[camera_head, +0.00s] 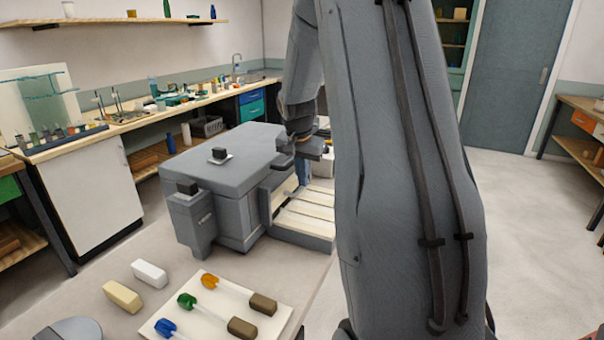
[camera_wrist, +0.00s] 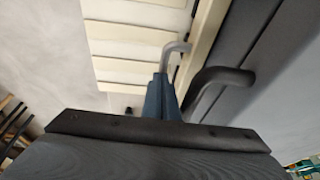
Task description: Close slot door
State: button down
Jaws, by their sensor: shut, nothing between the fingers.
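A grey box-shaped unit (camera_head: 222,165) stands on the bench in the head view. A cream slatted panel (camera_head: 303,216) in a grey frame lies flat and low at its right side; it looks like the slot door, lowered open. The panel also shows in the wrist view (camera_wrist: 125,48). My gripper (camera_head: 304,177) points down above the panel, beside the box. Its blue fingers (camera_wrist: 168,96) are shut and empty. A dark bent handle (camera_wrist: 222,78) on the grey body is just right of them. A light grey hook (camera_wrist: 174,50) shows at the fingertips; I cannot tell whether they touch.
A white board (camera_head: 214,308) in front holds glass rods with orange, green and blue ends. A white block (camera_head: 149,273) and a cream block (camera_head: 122,296) lie left of it. My arm hides much of the right side. Floor at far right is clear.

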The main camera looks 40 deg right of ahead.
jog(key=shift+f, duration=0.7)
jog(key=shift+s, duration=0.1)
jog(key=shift+a+f, duration=0.1)
jog(key=shift+f, duration=0.05)
jog(key=d+v, duration=0.1)
jog(key=v, duration=1.3)
jog(key=shift+w+r, duration=0.3)
jog(key=shift+r, duration=0.2)
jog(key=shift+d, duration=0.2)
